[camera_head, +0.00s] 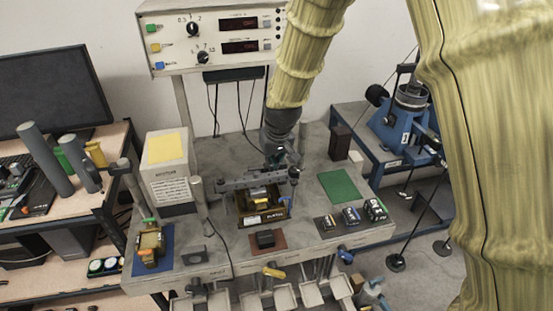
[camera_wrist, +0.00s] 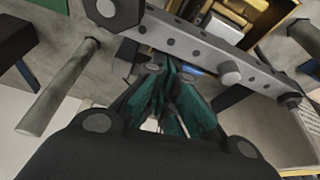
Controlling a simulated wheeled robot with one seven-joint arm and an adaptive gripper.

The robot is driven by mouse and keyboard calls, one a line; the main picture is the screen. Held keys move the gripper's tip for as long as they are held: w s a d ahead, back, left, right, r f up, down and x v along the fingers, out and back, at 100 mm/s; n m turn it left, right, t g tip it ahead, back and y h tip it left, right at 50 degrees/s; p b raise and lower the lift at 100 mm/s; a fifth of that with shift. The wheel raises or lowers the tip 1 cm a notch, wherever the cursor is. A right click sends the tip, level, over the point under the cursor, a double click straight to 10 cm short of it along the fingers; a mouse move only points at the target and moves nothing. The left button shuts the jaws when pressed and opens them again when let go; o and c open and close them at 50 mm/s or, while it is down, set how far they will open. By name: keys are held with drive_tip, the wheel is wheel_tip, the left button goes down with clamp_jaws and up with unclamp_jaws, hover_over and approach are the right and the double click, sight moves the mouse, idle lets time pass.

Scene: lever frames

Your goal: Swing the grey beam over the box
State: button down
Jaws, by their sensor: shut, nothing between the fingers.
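The grey beam (camera_head: 240,182) lies roughly level, with round holes along its side and a post at each end. In the wrist view the beam (camera_wrist: 205,42) runs diagonally across the top, with a light round peg (camera_wrist: 230,71) sticking out of its side. The open box (camera_head: 262,218) with yellow items inside is just in front of the beam in the head view. The box (camera_wrist: 200,6) is partly hidden behind the beam in the wrist view. My gripper (camera_wrist: 170,70) is shut and empty, close beside the beam; contact is unclear. In the head view my gripper (camera_head: 277,158) is behind the beam.
A grey upright rod (camera_head: 199,196) stands left of the beam. A white block with a yellow top (camera_head: 166,147) is at the back left. A green mat (camera_head: 338,186) and small boxes (camera_head: 350,217) lie to the right.

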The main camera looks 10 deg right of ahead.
drive_tip(key=shift+s+d+f, duration=0.1)
drive_tip(key=shift+s+d, duration=0.05)
drive_tip(key=shift+s, duration=0.05)
drive_tip(key=shift+s+d+f, duration=0.1)
idle(0.4)
